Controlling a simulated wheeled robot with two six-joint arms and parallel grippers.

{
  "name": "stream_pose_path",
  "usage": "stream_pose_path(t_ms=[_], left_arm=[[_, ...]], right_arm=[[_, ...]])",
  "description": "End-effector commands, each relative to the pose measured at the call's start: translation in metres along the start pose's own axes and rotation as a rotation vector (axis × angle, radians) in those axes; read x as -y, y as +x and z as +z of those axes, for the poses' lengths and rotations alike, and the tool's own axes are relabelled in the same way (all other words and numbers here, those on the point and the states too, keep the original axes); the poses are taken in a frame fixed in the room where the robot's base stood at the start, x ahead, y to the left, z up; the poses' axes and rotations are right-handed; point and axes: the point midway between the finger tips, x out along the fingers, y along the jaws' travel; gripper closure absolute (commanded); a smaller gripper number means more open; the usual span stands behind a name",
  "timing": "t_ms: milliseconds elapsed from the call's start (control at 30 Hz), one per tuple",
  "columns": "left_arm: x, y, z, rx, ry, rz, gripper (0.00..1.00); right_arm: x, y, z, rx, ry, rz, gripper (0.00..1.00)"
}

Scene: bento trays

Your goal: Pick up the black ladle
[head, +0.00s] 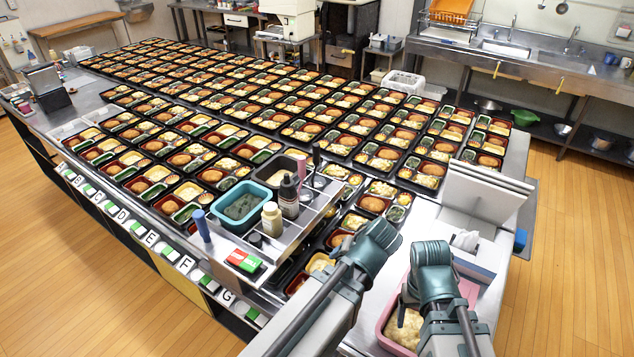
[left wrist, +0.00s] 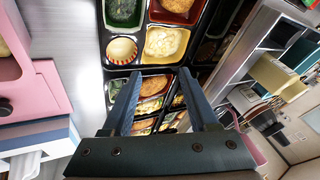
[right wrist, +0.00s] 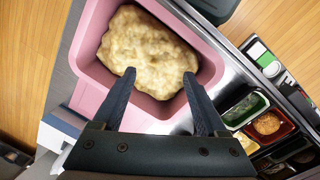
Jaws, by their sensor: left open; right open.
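A dark upright utensil handle (head: 316,156) stands in the grey sectioned holder (head: 277,243) in the head view. It may be the black ladle, but its bowl is hidden and I cannot be sure. My left gripper (left wrist: 160,73) is open and empty above the bento trays in the left wrist view. My right gripper (right wrist: 158,73) is open and empty over a pink tub (right wrist: 92,45) of pale food (right wrist: 145,52). The head view shows both arms at the lower right, apart from the holder. No ladle is recognisable in either wrist view.
A teal tub (head: 219,230), a cream bottle (head: 272,220) and a dark bottle (head: 289,197) crowd the holder. Red and green packets (head: 243,260) lie at its front. Filled bento trays (head: 190,192) cover most of the table.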

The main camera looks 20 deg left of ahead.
Motion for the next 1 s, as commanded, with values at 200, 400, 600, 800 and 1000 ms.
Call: stream_pose_path(t_ms=[200, 400, 600, 800, 1000], left_arm=[[0.083, 0.021, -0.098, -0.515, -0.407, -0.231, 0.38], [0.117, -0.002, -0.155, -0.903, -0.549, -0.228, 0.38], [0.123, -0.017, -0.179, -1.073, -0.567, -0.172, 0.38], [0.124, -0.020, -0.184, -1.102, -0.568, -0.157, 0.38], [0.134, -0.007, -0.208, -1.100, -0.569, -0.160, 0.38]], right_arm=[[0.004, 0.042, -0.003, 0.000, 0.001, 0.000, 0.25], [0.006, 0.062, -0.004, 0.000, 0.001, 0.000, 0.25], [0.007, 0.070, -0.004, 0.000, 0.001, 0.000, 0.25], [0.007, 0.070, -0.004, 0.000, 0.001, 0.000, 0.25], [0.007, 0.070, -0.004, 0.000, 0.001, 0.000, 0.25]])
